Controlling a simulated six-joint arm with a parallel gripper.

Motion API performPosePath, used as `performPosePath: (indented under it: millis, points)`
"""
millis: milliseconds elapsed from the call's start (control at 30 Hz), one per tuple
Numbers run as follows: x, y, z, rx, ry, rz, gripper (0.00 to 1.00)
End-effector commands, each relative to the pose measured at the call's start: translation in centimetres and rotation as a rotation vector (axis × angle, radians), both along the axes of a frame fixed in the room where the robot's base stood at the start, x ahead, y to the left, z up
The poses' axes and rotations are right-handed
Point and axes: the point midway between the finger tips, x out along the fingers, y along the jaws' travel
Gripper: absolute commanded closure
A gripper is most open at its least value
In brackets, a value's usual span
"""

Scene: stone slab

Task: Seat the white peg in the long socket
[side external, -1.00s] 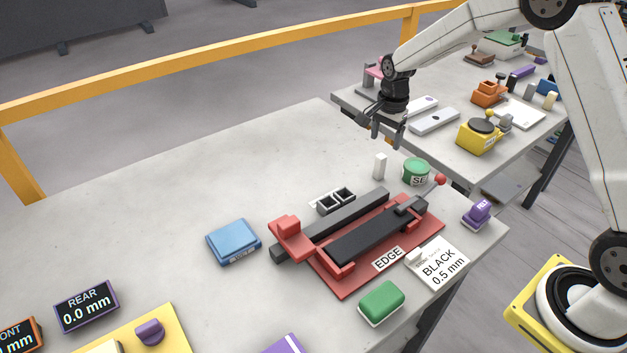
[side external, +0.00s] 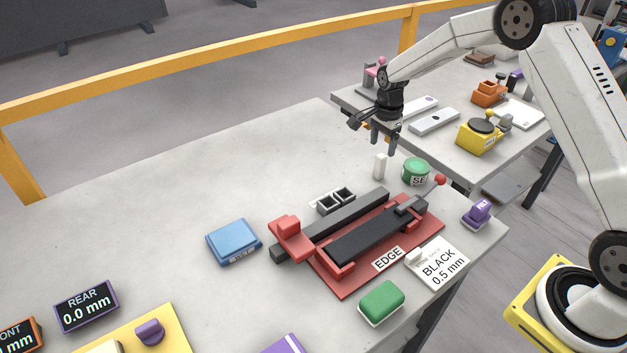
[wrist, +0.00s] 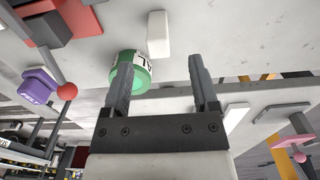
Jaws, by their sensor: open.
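A small dark block with two square openings (side external: 336,201) sits behind the grey bar. I cannot tell whether one of its openings is the long socket.
The green tin (side external: 416,171) stands right of the peg. A red fixture (side external: 343,289) with a black bar, grey bar and red-knobbed lever (side external: 440,180) lies in front. A blue box (side external: 233,242) is to its left. The slab's back left is clear.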

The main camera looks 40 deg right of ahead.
Motion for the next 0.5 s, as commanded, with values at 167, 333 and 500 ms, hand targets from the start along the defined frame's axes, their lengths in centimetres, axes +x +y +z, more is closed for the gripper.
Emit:
performPosePath:
  millis: [167,333,500]
  points:
    - [-0.1,0.0,-0.5,0.000,0.000,0.000,0.24]
    - [-0.2,0.0,-2.2,0.000,0.002,0.000,0.24]
    - [-0.2,0.0,-4.2,0.000,0.000,0.000,0.24]
